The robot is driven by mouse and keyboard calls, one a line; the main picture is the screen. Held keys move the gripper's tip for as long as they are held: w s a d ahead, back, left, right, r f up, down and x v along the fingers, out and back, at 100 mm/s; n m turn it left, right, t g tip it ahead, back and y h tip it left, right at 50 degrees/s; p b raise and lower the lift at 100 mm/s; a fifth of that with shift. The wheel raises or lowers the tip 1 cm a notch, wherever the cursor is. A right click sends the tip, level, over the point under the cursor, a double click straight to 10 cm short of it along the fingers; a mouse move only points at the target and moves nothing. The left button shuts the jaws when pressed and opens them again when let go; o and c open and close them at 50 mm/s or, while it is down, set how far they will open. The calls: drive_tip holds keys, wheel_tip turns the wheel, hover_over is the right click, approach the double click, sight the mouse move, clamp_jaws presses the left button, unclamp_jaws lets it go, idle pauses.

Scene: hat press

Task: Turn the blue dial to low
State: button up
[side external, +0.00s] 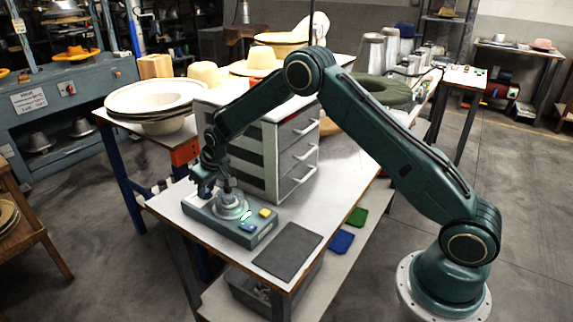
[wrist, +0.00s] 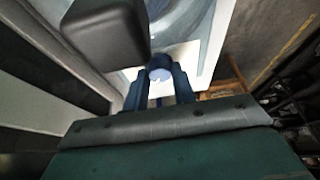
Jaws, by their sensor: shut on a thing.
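The control box (side external: 222,225), a low grey-green panel, sits near the front left of the white-topped table. My gripper (side external: 206,188) is down at its left end, with the fingers low over the panel. In the wrist view, the blue dial (wrist: 160,74) is between the two dark blue fingers of my gripper (wrist: 160,88), which are shut on it. A small pale mark shows on the dial's face. The dial's setting cannot be read in either view, and my fingers mostly hide the dial in the side view.
Right of my gripper, the panel carries a round grey fitting (side external: 231,208), a yellow button (side external: 265,212) and a blue button (side external: 248,228). A grey drawer cabinet (side external: 285,160) stands close behind. A dark mat (side external: 288,251) lies on the table to the right.

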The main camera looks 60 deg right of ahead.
drive_tip(key=n, duration=0.2)
drive_tip(key=n+y, duration=0.1)
drive_tip(key=n, duration=0.1)
drive_tip(key=shift+d+y, duration=0.15)
drive_tip(key=shift+y, duration=0.15)
drive_tip(key=shift+w+n+g+y, duration=0.1)
drive_tip(key=shift+n+g+y, duration=0.2)
drive_tip(key=shift+n, duration=0.8)
drive_tip(key=shift+n+g+y, duration=0.2)
drive_tip(key=shift+n+y, duration=0.2)
drive_tip(key=shift+n, duration=0.7)
drive_tip(key=o, duration=1)
drive_tip(key=shift+d+r, duration=0.1)
drive_tip(key=shift+r, duration=0.05)
drive_tip(key=v, duration=0.7)
drive_tip(key=shift+r, duration=0.15)
